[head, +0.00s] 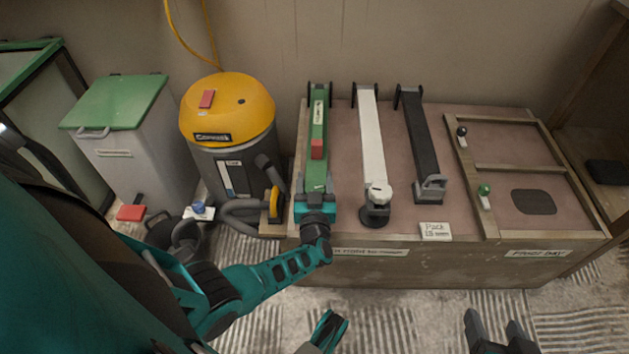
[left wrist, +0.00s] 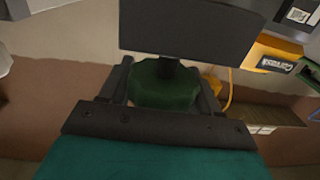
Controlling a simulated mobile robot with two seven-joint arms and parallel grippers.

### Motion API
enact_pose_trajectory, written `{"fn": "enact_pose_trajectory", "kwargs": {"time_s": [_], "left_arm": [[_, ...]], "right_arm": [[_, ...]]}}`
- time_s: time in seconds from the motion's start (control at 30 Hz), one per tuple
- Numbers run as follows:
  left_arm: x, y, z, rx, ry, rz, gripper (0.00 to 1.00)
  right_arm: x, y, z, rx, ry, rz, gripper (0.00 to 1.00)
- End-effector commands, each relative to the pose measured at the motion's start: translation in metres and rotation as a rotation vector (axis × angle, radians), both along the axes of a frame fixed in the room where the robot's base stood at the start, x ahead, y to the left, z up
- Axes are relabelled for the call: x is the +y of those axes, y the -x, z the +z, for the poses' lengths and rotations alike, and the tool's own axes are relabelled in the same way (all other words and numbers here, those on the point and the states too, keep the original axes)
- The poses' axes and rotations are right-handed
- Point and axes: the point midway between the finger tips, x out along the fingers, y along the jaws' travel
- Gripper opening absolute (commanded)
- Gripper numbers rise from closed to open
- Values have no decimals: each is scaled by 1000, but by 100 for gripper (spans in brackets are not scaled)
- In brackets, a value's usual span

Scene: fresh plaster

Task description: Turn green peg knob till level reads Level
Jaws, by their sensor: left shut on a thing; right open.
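My left gripper (head: 315,212) is at the near end of the long green bar (head: 317,120) on the bench. In the left wrist view, its fingers (left wrist: 160,88) are shut on both sides of a dark green faceted knob (left wrist: 165,84), below a dark block. In the head view the gripper hides this knob. The bar carries a red block (head: 317,149) and a pale strip near its far end. I cannot read any level reading. My right gripper (head: 494,332) is open and empty at the bottom right, apart from the bench.
A white bar (head: 371,130) and a black bar (head: 418,140) lie to the right of the green one. A framed panel (head: 510,138) has small black and green knobs. A yellow-topped vacuum (head: 228,110) and a grey bin (head: 135,165) stand left. Floor in front is clear.

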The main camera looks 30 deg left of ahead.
Motion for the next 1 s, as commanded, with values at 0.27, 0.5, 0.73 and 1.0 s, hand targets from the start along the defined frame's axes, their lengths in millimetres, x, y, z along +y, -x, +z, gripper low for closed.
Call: {"fn": "enact_pose_trajectory", "kwargs": {"time_s": [0.27,0.5,0.73,1.0], "left_arm": [[-1,-1,0,3,-4,-166,32],[-4,-2,0,4,-8,-389,32],[-8,-3,-1,6,-9,-609,32],[-12,-3,-1,9,-9,-864,32]], "right_arm": [[-1,0,3,-2,1,-3,64],[-2,0,0,-2,2,-4,64],[-2,0,-3,4,3,-2,64],[-1,0,-2,4,2,-1,64]]}}
